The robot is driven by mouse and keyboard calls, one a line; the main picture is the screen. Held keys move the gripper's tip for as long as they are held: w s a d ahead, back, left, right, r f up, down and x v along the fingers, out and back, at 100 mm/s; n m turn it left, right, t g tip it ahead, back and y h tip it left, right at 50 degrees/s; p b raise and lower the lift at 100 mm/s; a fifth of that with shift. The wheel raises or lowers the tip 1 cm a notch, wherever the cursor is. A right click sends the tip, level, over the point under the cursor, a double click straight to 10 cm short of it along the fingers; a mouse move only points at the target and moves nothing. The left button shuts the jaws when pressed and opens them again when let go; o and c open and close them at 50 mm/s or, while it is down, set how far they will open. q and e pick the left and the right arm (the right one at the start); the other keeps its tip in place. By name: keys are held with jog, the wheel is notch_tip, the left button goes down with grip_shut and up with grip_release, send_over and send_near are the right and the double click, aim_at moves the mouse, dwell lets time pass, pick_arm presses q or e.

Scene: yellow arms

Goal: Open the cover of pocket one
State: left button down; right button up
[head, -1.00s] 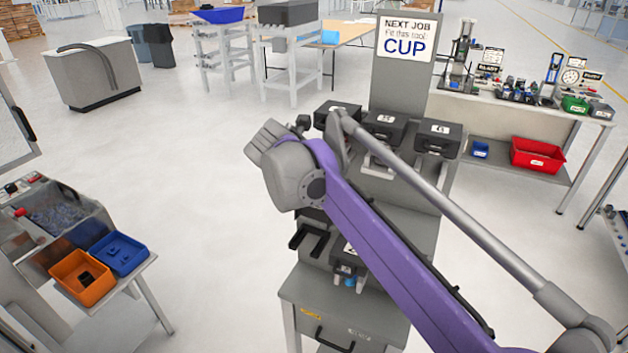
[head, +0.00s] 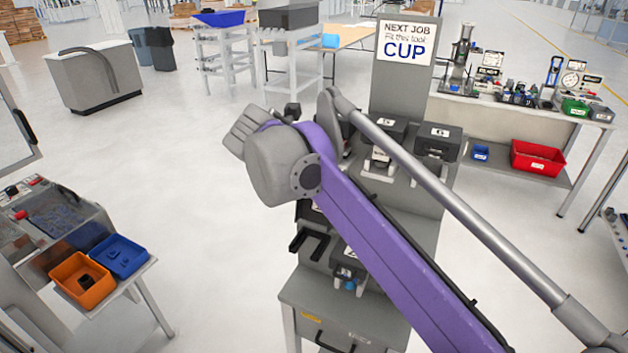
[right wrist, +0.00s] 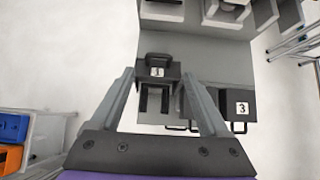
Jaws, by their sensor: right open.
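My right gripper (right wrist: 157,75) is open in the right wrist view, its two fingers apart on either side of a dark cover (right wrist: 172,73) with a white label, which looks like 1 but is blurred. Its handle loop (right wrist: 160,59) is at the far side and a dark slotted opening (right wrist: 154,102) shows below, so the cover looks raised. I cannot tell whether a finger touches it. In the head view, my purple right arm hides most of this pocket; only dark prongs (head: 308,243) show. My left gripper is not in view.
A closed cover labelled 3 (right wrist: 241,108) is right of the fingers. Upper covers 5 (head: 386,130) and 6 (head: 438,140) sit below a sign (head: 405,42) reading CUP. Orange (head: 82,281) and blue (head: 119,256) bins stand left, with open floor between.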

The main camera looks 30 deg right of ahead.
jog(key=v, duration=0.5)
